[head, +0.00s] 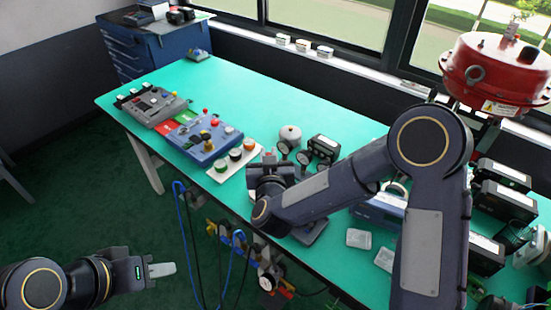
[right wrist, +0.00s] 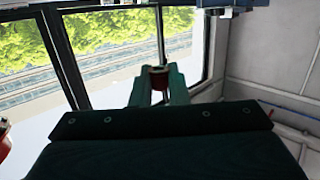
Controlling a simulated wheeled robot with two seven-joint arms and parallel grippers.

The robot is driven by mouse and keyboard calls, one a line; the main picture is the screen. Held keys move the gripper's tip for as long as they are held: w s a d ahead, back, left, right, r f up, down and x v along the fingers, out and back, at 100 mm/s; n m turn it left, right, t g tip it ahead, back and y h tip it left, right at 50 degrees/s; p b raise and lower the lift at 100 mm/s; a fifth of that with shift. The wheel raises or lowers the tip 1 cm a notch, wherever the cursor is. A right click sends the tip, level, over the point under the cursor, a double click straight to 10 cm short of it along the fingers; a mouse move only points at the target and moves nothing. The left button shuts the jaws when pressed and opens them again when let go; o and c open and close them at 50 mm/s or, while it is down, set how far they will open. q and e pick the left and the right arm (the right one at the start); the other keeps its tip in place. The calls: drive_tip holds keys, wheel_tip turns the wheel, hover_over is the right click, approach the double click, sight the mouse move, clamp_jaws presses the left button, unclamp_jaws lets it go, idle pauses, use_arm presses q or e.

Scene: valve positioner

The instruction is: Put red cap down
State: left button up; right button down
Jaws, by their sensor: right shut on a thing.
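The red cap (right wrist: 155,82) shows in the right wrist view as a small, dark reddish piece between the fingertips. My right gripper (right wrist: 157,88) is shut on it. In the head view my right gripper (head: 268,160) is over the teal bench, just right of a white plate (head: 222,174) with several round coloured pieces. The cap cannot be made out there, and I cannot tell its height above the bench. My left gripper (head: 161,270) is off the bench at lower left, over the green floor. Its fingers overlap from this angle.
A blue control box (head: 205,146) and a grey panel (head: 150,104) lie left of the plate. Gauges and a dark device (head: 323,147) stand close behind my right gripper. A large red housing (head: 495,72) stands at right. The back middle of the bench (head: 260,95) is clear.

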drive_tip(key=s+d+f+n+g+y, duration=0.1)
drive_tip(key=d+f+n+g+y, duration=0.1)
drive_tip(key=f+n+g+y, duration=0.3)
drive_tip(key=s+d+f+n+g+y, duration=0.2)
drive_tip(key=f+n+g+y, duration=0.3)
drive_tip(key=n+g+y, duration=0.5)
drive_tip(key=shift+d+n+y, duration=0.25)
drive_tip(key=shift+n+y, duration=0.05)
drive_tip(key=shift+n, duration=0.6)
